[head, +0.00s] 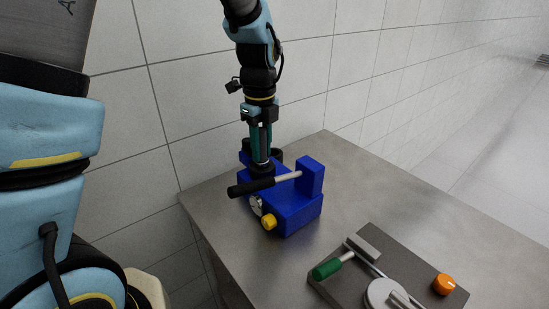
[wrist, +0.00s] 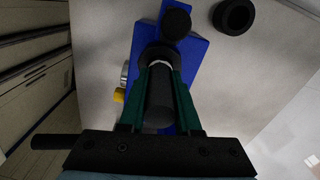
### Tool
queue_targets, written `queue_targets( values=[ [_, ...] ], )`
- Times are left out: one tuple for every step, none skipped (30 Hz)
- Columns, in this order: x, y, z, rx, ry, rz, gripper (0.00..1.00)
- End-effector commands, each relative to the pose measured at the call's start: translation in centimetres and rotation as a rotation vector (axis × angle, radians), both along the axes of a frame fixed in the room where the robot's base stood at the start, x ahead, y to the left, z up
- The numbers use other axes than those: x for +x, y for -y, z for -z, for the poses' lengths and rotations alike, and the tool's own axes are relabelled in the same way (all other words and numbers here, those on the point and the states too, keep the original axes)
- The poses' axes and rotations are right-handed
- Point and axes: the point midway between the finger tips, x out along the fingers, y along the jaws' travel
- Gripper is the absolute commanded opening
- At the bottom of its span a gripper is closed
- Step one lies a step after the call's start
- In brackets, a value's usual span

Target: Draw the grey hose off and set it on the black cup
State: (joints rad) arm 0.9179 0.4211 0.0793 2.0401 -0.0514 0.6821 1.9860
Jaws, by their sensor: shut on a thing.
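My gripper (head: 261,158) points straight down over the blue machine (head: 292,212) and is shut on the grey hose. In the wrist view the hose (wrist: 159,100) is a dark grey cylinder between the green fingers (wrist: 161,70), with a pale band near the fingertips. A black collar (wrist: 146,57) shows around or just beyond its far end; I cannot tell whether they touch. The black cup (wrist: 235,17) appears as a dark round opening on the table beside the machine. In the head view it is mostly hidden behind the fingers.
A black lever handle (head: 250,187) crosses the machine close to my gripper. A yellow knob (head: 268,222) sticks out of its front. A black round cap (wrist: 176,23) sits on the blue body. A grey plate device (head: 335,291) with a green handle stands at the front right. The table (head: 420,215) is clear behind it.

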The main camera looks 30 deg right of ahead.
Motion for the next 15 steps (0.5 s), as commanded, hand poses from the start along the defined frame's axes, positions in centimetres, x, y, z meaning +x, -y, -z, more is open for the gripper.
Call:
queue_targets(
  values=[
    [0.0,0.0,-0.4,0.000,0.000,0.000,0.00],
    [0.0,0.0,-0.5,0.000,0.000,0.000,0.00],
    [0.0,0.0,-0.7,0.000,0.000,0.000,0.00],
    [0.0,0.0,-0.9,0.000,0.000,0.000,0.00],
    [0.0,0.0,-1.0,0.000,0.000,0.000,0.00],
    [0.0,0.0,-1.2,0.001,0.000,0.000,0.00],
    [0.0,0.0,-1.3,0.001,0.000,-0.001,0.00],
    [0.0,0.0,-1.5,0.001,-0.001,-0.001,0.00],
    [0.0,-0.1,-1.7,0.001,-0.001,-0.001,0.00],
    [0.0,-0.1,-1.8,0.001,-0.001,-0.002,0.00],
    [0.0,-0.1,-1.9,0.001,-0.001,-0.002,0.00],
    [0.0,-0.1,-2.1,0.001,-0.001,-0.002,0.00],
    [0.0,-0.1,-2.3,0.002,-0.002,-0.002,0.00],
    [0.0,-0.1,-2.4,0.002,-0.002,-0.002,0.00],
    [0.0,-0.1,-2.6,0.002,-0.002,-0.002,0.00]
  ],
)
